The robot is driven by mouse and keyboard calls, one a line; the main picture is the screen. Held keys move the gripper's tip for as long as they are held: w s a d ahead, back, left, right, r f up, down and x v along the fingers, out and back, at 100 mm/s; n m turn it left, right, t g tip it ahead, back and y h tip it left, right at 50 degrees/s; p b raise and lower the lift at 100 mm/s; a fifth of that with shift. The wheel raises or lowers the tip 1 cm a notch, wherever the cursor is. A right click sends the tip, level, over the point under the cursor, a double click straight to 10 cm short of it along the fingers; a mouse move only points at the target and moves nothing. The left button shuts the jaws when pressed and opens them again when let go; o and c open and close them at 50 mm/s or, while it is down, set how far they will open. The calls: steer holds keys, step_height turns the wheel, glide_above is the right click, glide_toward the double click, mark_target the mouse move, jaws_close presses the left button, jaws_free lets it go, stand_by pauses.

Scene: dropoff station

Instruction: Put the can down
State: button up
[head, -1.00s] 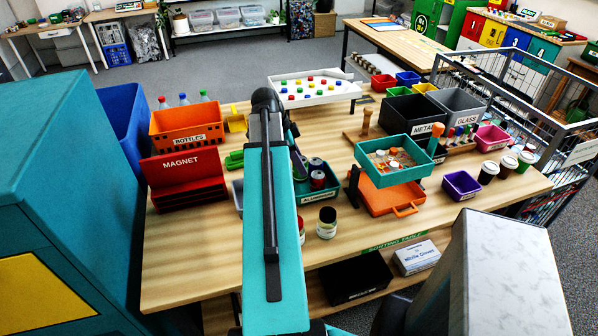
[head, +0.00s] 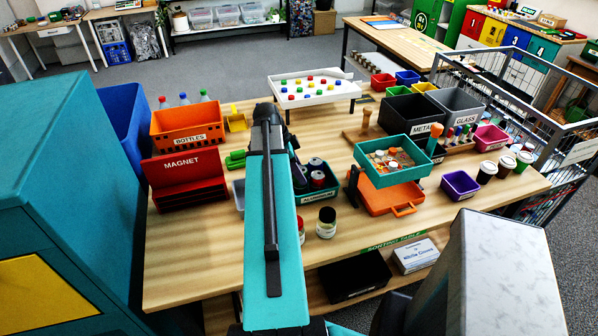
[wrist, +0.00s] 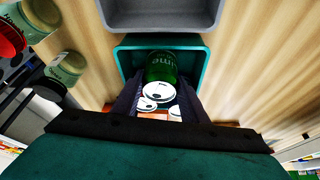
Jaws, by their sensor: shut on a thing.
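A green can (wrist: 161,67) with a silver top shows between the dark fingers of my gripper (wrist: 158,100) in the wrist view. My gripper is shut on it. The can is at the teal aluminum bin (wrist: 124,60), within its outline; whether it touches the bin floor cannot be told. Other silver can tops (wrist: 175,112) show close below it. In the head view the aluminum bin (head: 322,196) stands mid-table with cans (head: 317,179) in it. My arm covers its left part and hides most of the gripper and the held can.
A grey bin (wrist: 160,14) adjoins the teal one. Two jars (head: 326,223) stand in front of it. A teal tray (head: 392,176) over an orange case (head: 390,202) is to the right. A red magnet box (head: 186,183) is left. The front left tabletop is clear.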

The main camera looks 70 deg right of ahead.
steer(key=shift+f, duration=0.25)
steer(key=shift+f+b, duration=0.35)
steer(key=shift+f, duration=0.1)
steer(key=o, duration=1)
steer(key=shift+r, duration=0.15)
steer(key=shift+r+p, duration=0.45)
steer(key=shift+w+a+r+b, duration=0.15)
steer(key=shift+w+r+b, duration=0.15)
steer(key=shift+r, duration=0.2)
steer(key=b+v, duration=0.2)
steer(key=v, duration=0.8)
steer(key=shift+r+b, duration=0.3)
